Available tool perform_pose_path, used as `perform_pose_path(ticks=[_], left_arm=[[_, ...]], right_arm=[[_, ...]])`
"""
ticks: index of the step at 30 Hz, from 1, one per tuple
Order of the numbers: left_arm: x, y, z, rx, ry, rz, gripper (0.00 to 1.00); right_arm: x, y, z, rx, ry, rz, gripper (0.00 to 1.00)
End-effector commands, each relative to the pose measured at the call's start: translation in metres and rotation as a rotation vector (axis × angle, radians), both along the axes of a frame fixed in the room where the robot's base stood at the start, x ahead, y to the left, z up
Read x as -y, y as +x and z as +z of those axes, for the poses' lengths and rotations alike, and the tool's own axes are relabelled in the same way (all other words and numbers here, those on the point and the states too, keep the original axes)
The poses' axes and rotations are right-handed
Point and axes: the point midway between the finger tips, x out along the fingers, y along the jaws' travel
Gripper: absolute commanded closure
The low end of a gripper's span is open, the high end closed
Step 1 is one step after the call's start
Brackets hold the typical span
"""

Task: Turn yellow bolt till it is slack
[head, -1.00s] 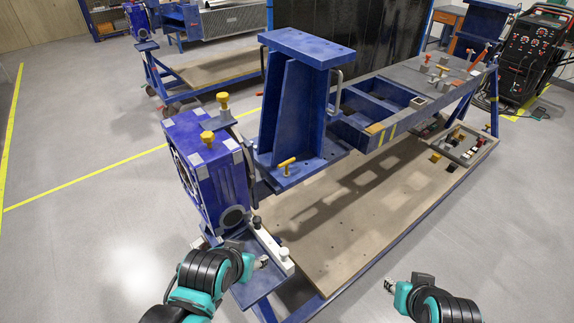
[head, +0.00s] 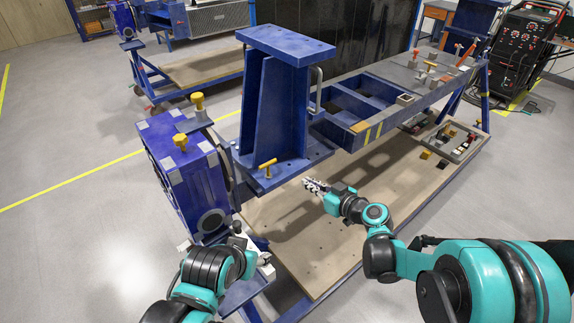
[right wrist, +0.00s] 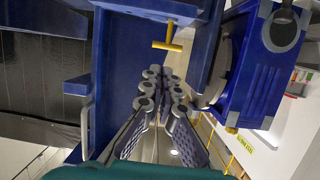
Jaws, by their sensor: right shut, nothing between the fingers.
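A yellow T-handled bolt (head: 267,168) stands at the front corner of the blue plate at the foot of the blue bracket (head: 285,92). In the right wrist view the bolt (right wrist: 168,37) shows beyond the fingertips, against the blue plate. My right gripper (head: 313,185) is shut and empty, right of the bolt and apart from it, fingers pointing left. It also shows in the right wrist view (right wrist: 163,80), fingers together. My left arm is at the lower left, below the blue gearbox; its gripper (head: 264,260) is small and unclear.
A grey tray (head: 455,145) with small parts lies at the right. The wooden lower shelf (head: 300,255) is mostly clear.

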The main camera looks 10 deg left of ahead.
Motion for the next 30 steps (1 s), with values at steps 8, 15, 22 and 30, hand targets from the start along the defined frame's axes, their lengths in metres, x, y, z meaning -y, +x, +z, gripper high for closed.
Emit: perform_pose_path(ticks=[8, 15, 22, 30], left_arm=[[0.0, 0.0, -0.002, 0.0, 0.0, 0.0, 0.49], [0.0, 0.0, -0.01, 0.0, 0.0, 0.0, 0.49], [0.0, 0.0, -0.022, 0.0, 0.0, 0.0, 0.49], [0.0, 0.0, -0.034, 0.0, 0.0, 0.0, 0.49]], right_arm=[[-0.021, 0.018, -0.019, 0.09, 0.047, 0.033, 1.0], [-0.047, 0.037, -0.026, 0.092, 0.047, 0.036, 1.0], [-0.086, 0.067, -0.037, 0.09, 0.046, 0.035, 1.0], [-0.119, 0.094, -0.045, 0.091, 0.046, 0.034, 1.0]])
